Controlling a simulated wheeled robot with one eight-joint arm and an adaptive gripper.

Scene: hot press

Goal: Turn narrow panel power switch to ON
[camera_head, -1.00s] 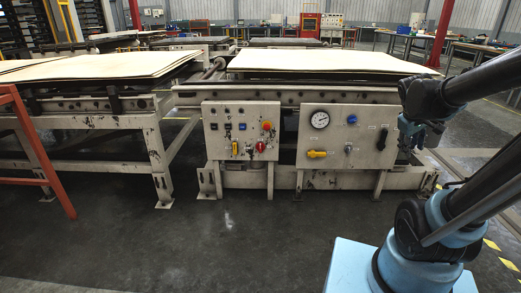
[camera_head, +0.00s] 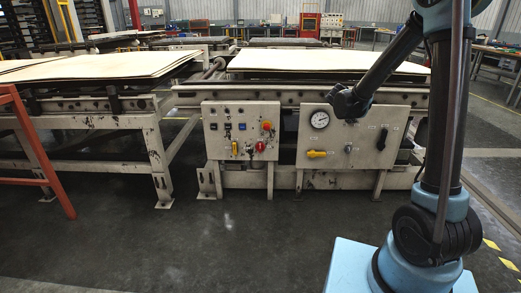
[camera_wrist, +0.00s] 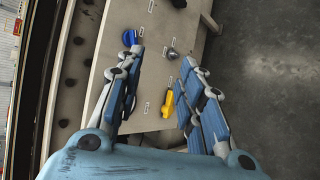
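The narrow panel (camera_head: 222,112) is the left of two pale control panels in the head view. It carries a red rotary switch (camera_head: 260,146), a yellow-handled switch (camera_head: 235,148), an orange-red button (camera_head: 267,125) and small dark controls. Which one is the power switch, and its setting, I cannot read. My gripper (camera_head: 345,103) is in front of the top of the wider right panel (camera_head: 335,133), to the right of the narrow panel. In the wrist view my gripper (camera_wrist: 160,57) has its fingers apart with nothing between them. The narrow panel's controls are not recognizable in the wrist view.
The wider panel has a gauge (camera_head: 319,119), a yellow handle (camera_head: 316,154), a grey knob (camera_head: 348,149) and a black switch (camera_head: 382,138). Its blue knob (camera_wrist: 129,37) shows in the wrist view. Board-topped press tables (camera_head: 320,62) stand behind. The floor in front is clear.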

